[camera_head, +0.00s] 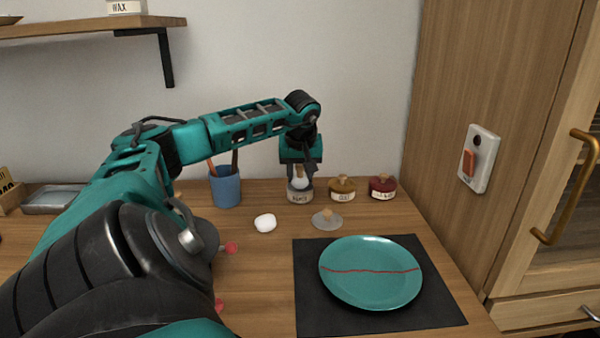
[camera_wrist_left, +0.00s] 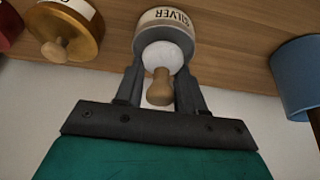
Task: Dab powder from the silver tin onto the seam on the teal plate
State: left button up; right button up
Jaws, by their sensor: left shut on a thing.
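The teal plate (camera_head: 371,286) lies on a dark mat at the right, with a wavy red seam (camera_head: 370,270) across it. The silver tin (camera_head: 299,194) stands at the back of the table and reads SILVER in the left wrist view (camera_wrist_left: 165,17). My left gripper (camera_head: 300,171) is shut on the wooden handle (camera_wrist_left: 159,88) of a dabber with a round white pad (camera_wrist_left: 161,56). The pad is at the tin's mouth; I cannot tell how deep it sits. My right gripper is not in view.
A gold tin (camera_head: 342,189) and a red tin (camera_head: 382,187) stand right of the silver tin. A lid with a knob (camera_head: 327,219) and a white puff (camera_head: 265,222) lie in front. A blue cup (camera_head: 226,188) holds brushes. The dark mat (camera_head: 440,315) has bare room around the plate.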

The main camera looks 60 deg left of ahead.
pick_arm(q)
jog(key=shift+f, duration=0.3)
dwell(1.1)
jog(key=shift+f, duration=0.15)
dwell(0.5)
dwell(0.5)
jog(key=shift+p, duration=0.45)
jog(key=shift+s+d+f, duration=0.1)
jog(key=shift+f, duration=0.05)
dwell(1.0)
jog(key=shift+p, duration=0.35)
dwell(0.6)
jog(key=shift+f+p, duration=0.15)
jog(key=shift+p, duration=0.15)
dwell(0.8)
dwell(0.5)
